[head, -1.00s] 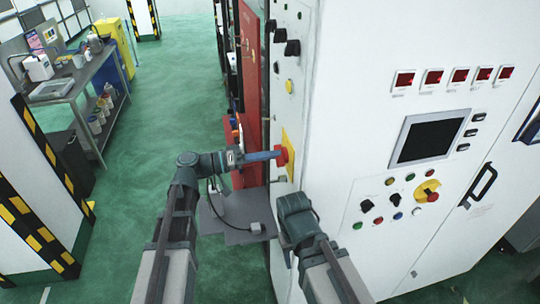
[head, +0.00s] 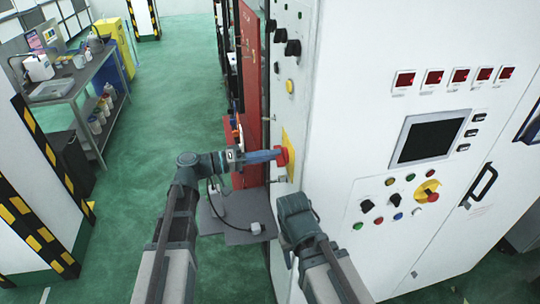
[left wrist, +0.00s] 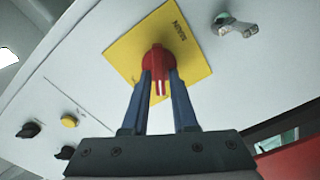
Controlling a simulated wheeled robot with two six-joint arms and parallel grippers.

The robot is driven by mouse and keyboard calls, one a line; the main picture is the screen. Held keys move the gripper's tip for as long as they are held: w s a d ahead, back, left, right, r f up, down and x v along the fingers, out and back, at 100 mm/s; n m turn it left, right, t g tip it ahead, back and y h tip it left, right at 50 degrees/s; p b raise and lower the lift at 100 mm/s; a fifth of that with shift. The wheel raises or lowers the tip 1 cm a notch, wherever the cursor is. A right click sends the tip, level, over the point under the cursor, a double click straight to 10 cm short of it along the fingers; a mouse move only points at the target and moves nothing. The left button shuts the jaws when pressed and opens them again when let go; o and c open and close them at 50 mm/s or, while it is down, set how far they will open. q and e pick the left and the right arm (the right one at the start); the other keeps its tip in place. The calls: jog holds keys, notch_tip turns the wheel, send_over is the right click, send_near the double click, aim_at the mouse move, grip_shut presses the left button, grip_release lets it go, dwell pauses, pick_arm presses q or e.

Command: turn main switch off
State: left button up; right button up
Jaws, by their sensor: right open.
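The main switch (head: 284,157) is a red rotary handle on a yellow plate (head: 290,143), on the narrow left face of the white cabinet. In the left wrist view, the red handle (left wrist: 158,60) sits on the tilted yellow plate (left wrist: 190,60) marked MAIN. My left gripper (head: 279,155) points right at the switch. Its two blue fingers (left wrist: 160,75) lie on either side of the red handle and appear closed on it. My right gripper (head: 289,258) hangs low beside the cabinet's edge, away from the switch. Its fingers are mostly hidden by my wrist.
The cabinet front (head: 390,50) carries a screen (head: 430,138), buttons, and another red knob on yellow (head: 428,193). Black knobs (head: 291,47) and a yellow button (head: 289,86) sit above the main switch. Green floor (head: 150,130) is clear to the left.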

pick_arm(q)
jog(key=shift+o, duration=1.1)
jog(key=shift+a, duration=0.1)
jog(key=v, duration=1.3)
jog(key=shift+a, duration=0.25)
jog(key=shift+s, duration=0.15)
